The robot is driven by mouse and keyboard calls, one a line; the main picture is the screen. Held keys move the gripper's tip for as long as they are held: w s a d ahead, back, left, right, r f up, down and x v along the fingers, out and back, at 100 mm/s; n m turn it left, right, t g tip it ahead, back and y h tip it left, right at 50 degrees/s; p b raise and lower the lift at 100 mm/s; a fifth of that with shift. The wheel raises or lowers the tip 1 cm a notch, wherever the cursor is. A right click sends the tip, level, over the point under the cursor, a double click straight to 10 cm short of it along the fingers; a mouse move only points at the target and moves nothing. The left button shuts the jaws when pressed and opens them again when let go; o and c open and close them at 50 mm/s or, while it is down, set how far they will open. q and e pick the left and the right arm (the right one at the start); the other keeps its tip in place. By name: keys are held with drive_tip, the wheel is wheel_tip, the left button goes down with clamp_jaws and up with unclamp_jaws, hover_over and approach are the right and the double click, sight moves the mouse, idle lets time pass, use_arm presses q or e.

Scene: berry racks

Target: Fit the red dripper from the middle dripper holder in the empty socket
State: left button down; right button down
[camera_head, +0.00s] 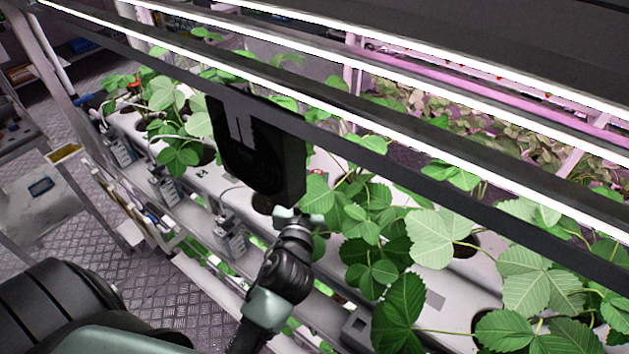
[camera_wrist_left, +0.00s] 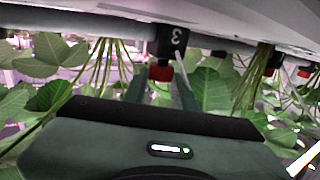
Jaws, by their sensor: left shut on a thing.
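My left gripper's dark body (camera_head: 255,150) is above the white planting gutter in the head view; its fingers are hidden there. In the left wrist view, which looks upside down, the left gripper (camera_wrist_left: 162,92) is shut on a red dripper (camera_wrist_left: 160,73) between its fingers. The dripper is right at a black block marked 3 (camera_wrist_left: 171,42) on the gutter; I cannot tell whether it is seated in it. Another red dripper (camera_wrist_left: 270,71) shows at a dark block to the right. I cannot make out an empty socket. My right gripper is in neither view.
The white gutter (camera_head: 330,165) carries several strawberry plants (camera_head: 375,230), with leaves around the gripper. Bright light bars (camera_head: 430,160) cross in front of and above it. Labelled grey holders (camera_head: 230,240) hang along the gutter's near side. Open floor (camera_head: 120,285) lies to the left.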

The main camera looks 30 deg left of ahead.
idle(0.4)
use_arm(q)
drive_tip(key=shift+f, duration=0.25)
drive_tip(key=shift+f+b, duration=0.15)
drive_tip(key=shift+b, duration=0.2)
drive_tip(key=c, duration=0.7)
unclamp_jaws()
drive_tip(key=shift+o, duration=0.2)
wheel_tip(320, 180, up, 6)
drive_tip(key=p, duration=0.5)
drive_tip(key=shift+s, duration=0.1)
idle(0.5)
